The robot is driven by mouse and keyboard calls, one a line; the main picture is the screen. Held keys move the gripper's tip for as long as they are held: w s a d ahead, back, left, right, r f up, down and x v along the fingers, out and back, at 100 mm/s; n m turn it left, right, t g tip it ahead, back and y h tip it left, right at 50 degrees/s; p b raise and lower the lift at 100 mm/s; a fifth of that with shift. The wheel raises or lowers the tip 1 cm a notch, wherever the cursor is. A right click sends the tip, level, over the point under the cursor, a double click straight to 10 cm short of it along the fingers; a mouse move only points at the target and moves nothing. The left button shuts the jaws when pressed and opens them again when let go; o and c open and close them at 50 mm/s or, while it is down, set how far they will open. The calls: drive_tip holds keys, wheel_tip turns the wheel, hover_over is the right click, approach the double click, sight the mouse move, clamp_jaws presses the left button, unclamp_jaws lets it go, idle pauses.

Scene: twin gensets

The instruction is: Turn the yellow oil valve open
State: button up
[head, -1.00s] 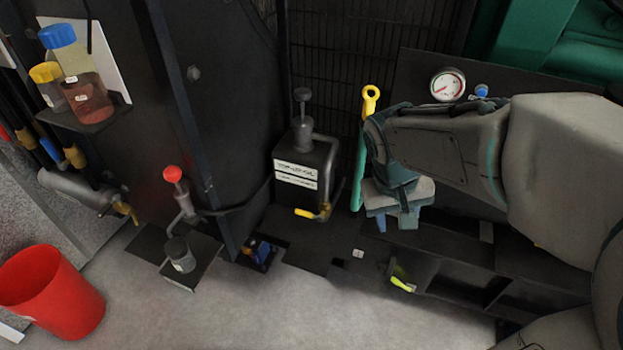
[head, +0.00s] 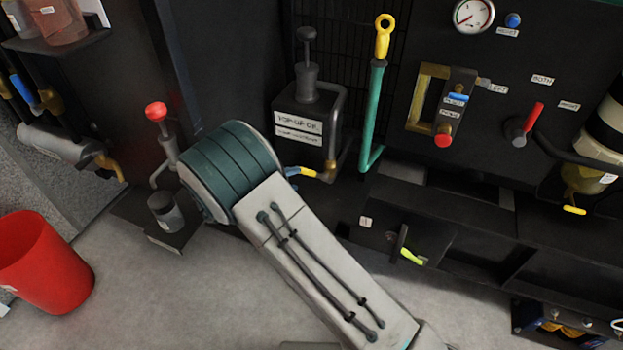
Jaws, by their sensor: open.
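The yellow oil valve handle (head: 309,172) is a short lever at the foot of the bent pipe beside the black top-up oil tank (head: 298,122). It lies roughly level and points left from a brownish valve body. My gripper (head: 291,171) is almost wholly hidden behind my arm. Only a small blue part, apparently a fingertip, shows at the left end of the handle. It is open. Whether it touches the handle or the handle lies between the fingers cannot be told.
A green pipe with a yellow ring top (head: 384,38) stands right of the tank. A red-knobbed pump (head: 156,112) stands left of my arm. A lime lever (head: 411,257) sits low on the right. A red bucket (head: 45,268) stands on the floor at left.

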sight(304, 174)
drive_tip(key=a+f+n+t, duration=0.1)
drive_tip(key=a+f+t, duration=0.1)
drive_tip(key=a+f, duration=0.15)
drive_tip(key=b+x, duration=0.2)
drive_tip(key=x, duration=1.1)
drive_tip(key=shift+w, duration=0.5)
drive_tip(key=shift+f, duration=0.1)
clamp_jaws()
